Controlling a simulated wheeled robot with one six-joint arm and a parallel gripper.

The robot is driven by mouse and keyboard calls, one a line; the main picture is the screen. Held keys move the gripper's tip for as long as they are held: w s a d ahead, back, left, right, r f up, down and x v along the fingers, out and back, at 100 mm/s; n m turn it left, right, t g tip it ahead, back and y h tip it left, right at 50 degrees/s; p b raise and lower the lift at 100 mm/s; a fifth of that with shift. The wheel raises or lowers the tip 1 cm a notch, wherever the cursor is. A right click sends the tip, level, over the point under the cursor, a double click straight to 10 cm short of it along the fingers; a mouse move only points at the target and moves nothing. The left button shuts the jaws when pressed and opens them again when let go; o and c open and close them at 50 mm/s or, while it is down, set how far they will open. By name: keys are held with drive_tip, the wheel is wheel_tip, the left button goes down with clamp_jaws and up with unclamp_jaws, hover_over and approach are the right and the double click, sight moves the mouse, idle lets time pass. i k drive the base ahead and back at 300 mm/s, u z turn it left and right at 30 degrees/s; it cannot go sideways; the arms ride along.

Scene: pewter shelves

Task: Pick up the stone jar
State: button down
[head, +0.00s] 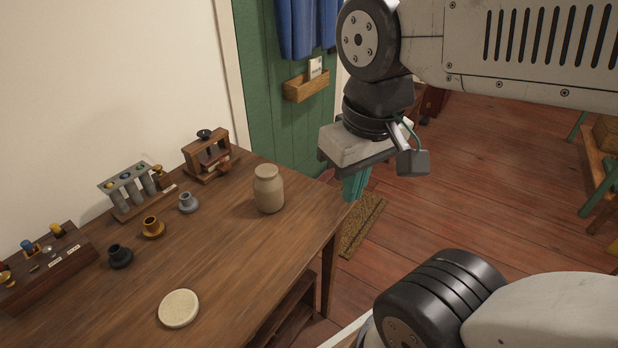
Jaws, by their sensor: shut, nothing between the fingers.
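The stone jar (268,190) is a beige, rounded jar with a short neck. It stands upright on the wooden table (225,255), near the table's right end. My gripper (354,188) has teal fingers pointing down. It is right of the jar in the picture, apart from it, by the table's right corner. The fingers are together and hold nothing. I cannot tell its exact height over the table edge.
A round pale disc (179,308) lies at the table's front. The tabletop around the jar's front is clear.

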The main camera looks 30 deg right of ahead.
sight(268, 183)
drive_tip(key=z, duration=0.1)
drive_tip(key=k, duration=1.15)
drive_tip(key=z, duration=1.3)
drive_tip(key=i, duration=1.15)
drive_tip(key=u, duration=0.85)
drive_tip(key=i, duration=0.95)
drive_tip(key=u, duration=0.25)
